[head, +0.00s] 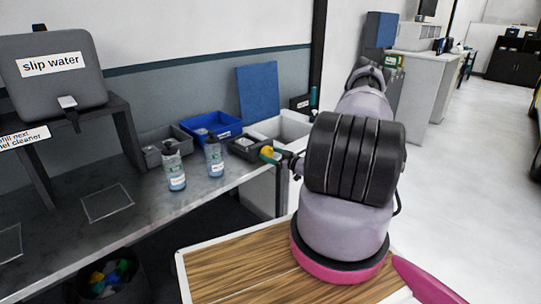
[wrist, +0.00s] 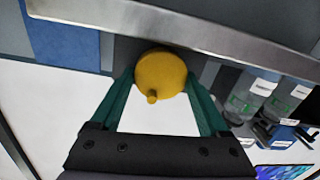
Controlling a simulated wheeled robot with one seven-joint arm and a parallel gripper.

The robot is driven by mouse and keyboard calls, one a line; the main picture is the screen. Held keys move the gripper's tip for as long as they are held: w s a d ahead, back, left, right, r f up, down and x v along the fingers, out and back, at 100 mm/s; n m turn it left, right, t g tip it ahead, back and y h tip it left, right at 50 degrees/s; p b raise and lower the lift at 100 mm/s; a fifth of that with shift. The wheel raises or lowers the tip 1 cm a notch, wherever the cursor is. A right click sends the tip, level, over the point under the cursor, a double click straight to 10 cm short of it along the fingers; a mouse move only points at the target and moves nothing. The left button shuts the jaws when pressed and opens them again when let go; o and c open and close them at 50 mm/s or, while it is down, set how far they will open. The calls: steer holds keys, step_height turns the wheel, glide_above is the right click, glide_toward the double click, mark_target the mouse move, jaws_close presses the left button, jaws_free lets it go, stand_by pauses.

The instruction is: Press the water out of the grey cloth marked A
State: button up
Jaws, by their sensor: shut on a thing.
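My gripper (head: 272,156) is out over the right end of the grey bench, by a black tray. In the wrist view its two green fingers are shut on a yellow round thing (wrist: 160,72) with a small knob on its near side. The yellow thing also shows as a small patch in the head view (head: 266,152). I cannot make out a grey cloth marked A in either view. My arm hides part of the area behind and right of the gripper.
On the bench (head: 105,180) stand two labelled bottles (head: 176,180) (head: 215,165), a grey bin (head: 153,160), a blue bin (head: 196,122) and the black tray (head: 240,152). A white basin (head: 290,130) lies behind. A "slip water" tank (head: 50,85) stands left. A bucket (head: 100,293) is below.

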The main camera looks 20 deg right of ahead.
steer(key=shift+s+n, duration=0.1)
steer(key=shift+n, duration=1.1)
steer(key=o, duration=1.2)
steer(key=shift+o, duration=0.2)
steer(key=v, duration=1)
steer(key=shift+s, duration=0.4)
steer(key=shift+d, duration=0.1)
steer(key=shift+w+r, duration=0.1)
